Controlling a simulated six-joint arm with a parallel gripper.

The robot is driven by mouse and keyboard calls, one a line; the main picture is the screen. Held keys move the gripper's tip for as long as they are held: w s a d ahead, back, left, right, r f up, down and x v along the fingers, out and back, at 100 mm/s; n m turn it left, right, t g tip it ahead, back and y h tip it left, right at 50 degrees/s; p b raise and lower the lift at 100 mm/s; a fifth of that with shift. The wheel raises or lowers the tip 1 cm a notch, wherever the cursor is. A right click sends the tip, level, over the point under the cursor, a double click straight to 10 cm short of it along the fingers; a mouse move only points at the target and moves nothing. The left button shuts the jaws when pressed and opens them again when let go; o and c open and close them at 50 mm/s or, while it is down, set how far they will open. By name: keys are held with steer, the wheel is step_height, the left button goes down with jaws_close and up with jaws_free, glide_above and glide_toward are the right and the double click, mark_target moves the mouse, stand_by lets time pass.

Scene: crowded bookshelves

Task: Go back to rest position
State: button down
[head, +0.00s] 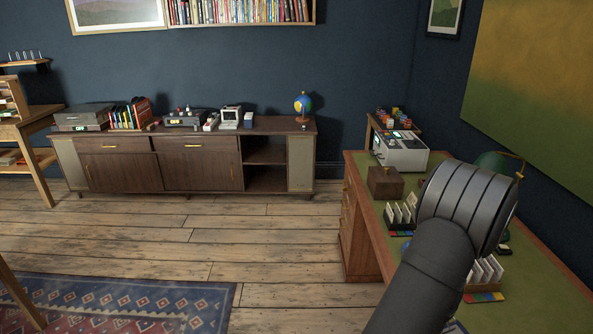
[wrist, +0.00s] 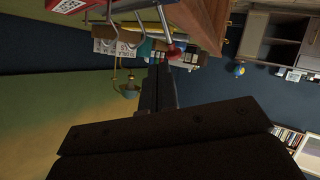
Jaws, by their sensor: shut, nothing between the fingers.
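My gripper (wrist: 160,70) shows in the wrist view as two dark fingers side by side, shut with nothing between them. That view is turned upside down, so the desk and its things appear at the top. The fingertips appear close to a red rounded thing and some boxes in the picture; I cannot tell whether they touch. In the head view my grey arm rises from the bottom over the desk (head: 538,262) at the right. My gripper's fingers do not show there.
On the desk are a white-grey machine (head: 400,153), a brown box (head: 385,182), card holders (head: 402,212) and a green lamp (head: 497,160), partly behind my arm. A long sideboard (head: 200,166) stands at the back wall. The wooden floor (head: 270,235) between is clear.

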steer(key=shift+s+d+f+m+t, duration=0.15)
steer(key=shift+s+m+t, duration=0.25)
steer(key=shift+s+t, duration=0.2)
